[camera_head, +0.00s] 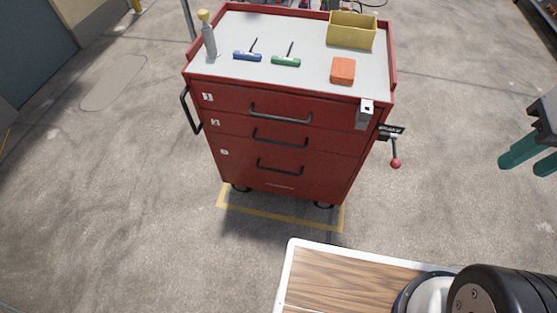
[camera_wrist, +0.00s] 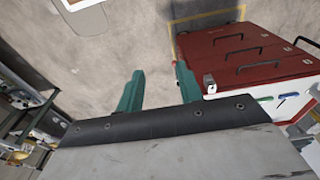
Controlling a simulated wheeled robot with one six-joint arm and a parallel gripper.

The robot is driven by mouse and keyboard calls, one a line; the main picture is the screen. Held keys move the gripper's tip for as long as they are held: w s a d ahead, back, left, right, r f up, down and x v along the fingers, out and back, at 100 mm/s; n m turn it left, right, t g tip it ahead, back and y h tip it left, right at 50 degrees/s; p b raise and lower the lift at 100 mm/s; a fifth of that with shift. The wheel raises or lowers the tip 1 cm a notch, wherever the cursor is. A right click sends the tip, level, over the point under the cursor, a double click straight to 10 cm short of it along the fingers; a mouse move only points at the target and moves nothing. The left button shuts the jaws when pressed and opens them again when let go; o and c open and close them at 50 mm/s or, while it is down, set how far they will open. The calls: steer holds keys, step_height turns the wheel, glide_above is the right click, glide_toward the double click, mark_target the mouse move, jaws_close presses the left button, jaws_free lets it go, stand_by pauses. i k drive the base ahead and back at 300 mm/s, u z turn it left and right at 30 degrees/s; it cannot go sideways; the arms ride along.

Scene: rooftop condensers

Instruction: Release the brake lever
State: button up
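The brake lever (camera_head: 395,148) is on the right side of the red tool cart (camera_head: 275,160), below a dark plate marked BRAKE (camera_head: 391,131). Its thin rod hangs down and ends in a red ball knob (camera_head: 395,163). My gripper (camera_head: 520,167) is to the right of the lever, clear of it in the head view. Its two teal fingers stand apart with nothing between them, as the wrist view (camera_wrist: 159,68) also shows. There, a small red bit, probably the knob, shows by the right fingertip; the rest of the lever is mostly hidden.
The cart top holds a spray bottle (camera_head: 209,38), a blue-handled tool (camera_head: 247,56), a green-handled tool (camera_head: 286,61), an orange block (camera_head: 343,70) and a yellow bin (camera_head: 351,30). A metal latch (camera_head: 365,112) is at its front right corner. Concrete floor between cart and gripper is clear.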

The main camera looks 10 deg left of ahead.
mark_target(395, 164)
steer(key=z, duration=2.1)
steer(key=k, duration=0.9)
steer(key=u, duration=2.55)
